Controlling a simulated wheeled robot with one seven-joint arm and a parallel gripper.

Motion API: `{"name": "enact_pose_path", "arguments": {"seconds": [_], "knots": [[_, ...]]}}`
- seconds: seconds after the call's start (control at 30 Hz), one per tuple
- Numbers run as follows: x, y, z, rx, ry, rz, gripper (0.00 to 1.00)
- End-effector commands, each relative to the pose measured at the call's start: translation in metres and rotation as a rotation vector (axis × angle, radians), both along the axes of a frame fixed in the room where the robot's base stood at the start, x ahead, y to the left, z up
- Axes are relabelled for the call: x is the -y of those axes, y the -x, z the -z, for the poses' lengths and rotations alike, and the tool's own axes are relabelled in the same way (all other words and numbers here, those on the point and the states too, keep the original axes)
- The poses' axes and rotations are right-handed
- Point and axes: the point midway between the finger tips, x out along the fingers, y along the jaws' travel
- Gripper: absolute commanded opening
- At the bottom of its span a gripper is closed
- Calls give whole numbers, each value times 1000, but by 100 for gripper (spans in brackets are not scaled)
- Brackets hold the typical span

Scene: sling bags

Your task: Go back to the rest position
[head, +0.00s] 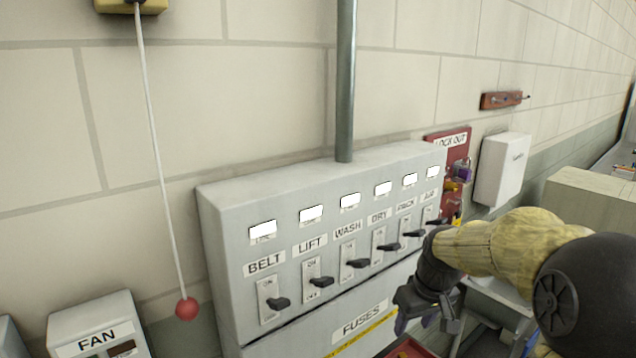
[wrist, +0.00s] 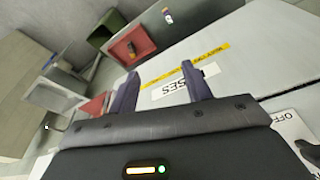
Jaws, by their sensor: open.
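My gripper (head: 420,318) is in front of the lower right part of the grey switch panel (head: 225,250), and its jaws look empty. In the wrist view my gripper (wrist: 158,82) has its two fingers apart, with the panel's FUSES label (wrist: 190,82) showing between and beyond them. The panel carries a row of black levers, among them the BELT lever (head: 279,304), the LIFT lever (head: 321,282) and the WASH lever (head: 358,263).
A red LOCK OUT board (head: 455,160) and a white wall box (head: 503,168) are beyond the panel. A beige cabinet (head: 590,205) stands at the right. A red tray (wrist: 133,45) shows in the wrist view.

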Motion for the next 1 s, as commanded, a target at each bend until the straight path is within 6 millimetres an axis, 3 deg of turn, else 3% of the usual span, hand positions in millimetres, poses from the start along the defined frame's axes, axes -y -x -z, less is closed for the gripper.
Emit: {"name": "enact_pose_path", "arguments": {"seconds": [0.1,0.3,0.5,0.63,1.0], "knots": [[-17,33,32,-13,22,63,49],[-34,93,76,-10,34,182,49],[-42,145,105,-1,19,283,49],[-40,156,111,3,13,312,49],[-40,156,111,3,12,313,49]]}}
